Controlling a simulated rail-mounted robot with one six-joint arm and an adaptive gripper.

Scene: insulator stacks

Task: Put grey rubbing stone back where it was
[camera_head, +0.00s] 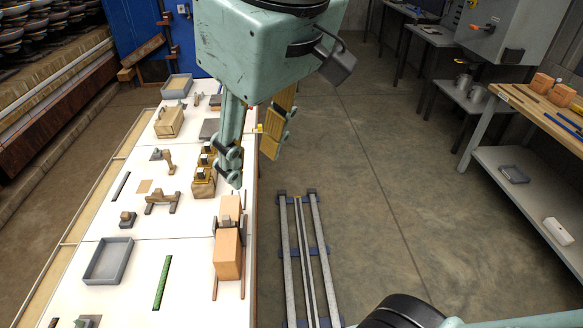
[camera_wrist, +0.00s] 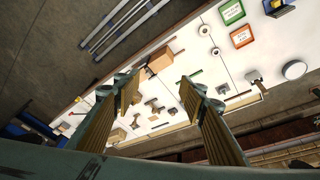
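My gripper (camera_head: 252,163) is open and empty, raised over the right edge of the long white table (camera_head: 192,240). Its two fingers stand wide apart in the wrist view (camera_wrist: 160,84), with the table far beyond them. I cannot tell for sure which piece is the grey rubbing stone. A flat dark grey block (camera_head: 209,129) lies on the table behind the gripper, and a thin dark grey bar (camera_head: 121,186) lies near its left side. Nothing is between the fingers.
A grey tray (camera_head: 92,277), a green strip (camera_head: 162,283) and an orange-tan block on a stand (camera_head: 228,256) are on the near table. Small wooden fixtures (camera_head: 161,203) stand mid-table. Floor rails (camera_head: 304,250) run right of the table. A wooden-topped bench (camera_head: 535,118) stands far right.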

